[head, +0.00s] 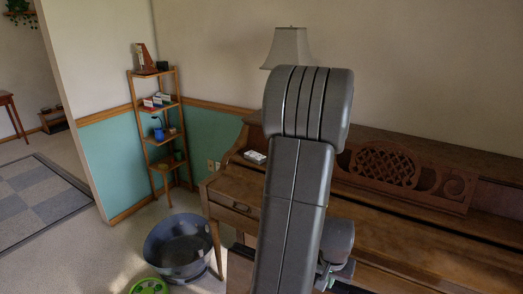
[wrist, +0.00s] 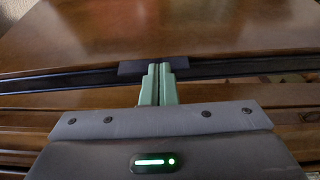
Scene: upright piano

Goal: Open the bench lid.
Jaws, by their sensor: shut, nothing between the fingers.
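In the wrist view a broad, polished brown wooden panel (wrist: 200,35), which looks like the bench lid, fills the top. A dark strip runs along its near edge, with a short dark tab (wrist: 135,68) at the middle. My gripper (wrist: 158,70) has its green fingers shut together, empty, with the tips at this tab. I cannot tell whether they touch it or whether the lid is raised. In the head view my arm covers the middle, and the bench is mostly hidden behind it.
The brown upright piano (head: 400,225) stands behind and right of my arm, with carved fretwork. A lamp (head: 288,47) stands behind it. A grey tub (head: 178,250) and a green round object (head: 149,286) are on the floor at left. A ladder shelf (head: 160,130) stands by the wall.

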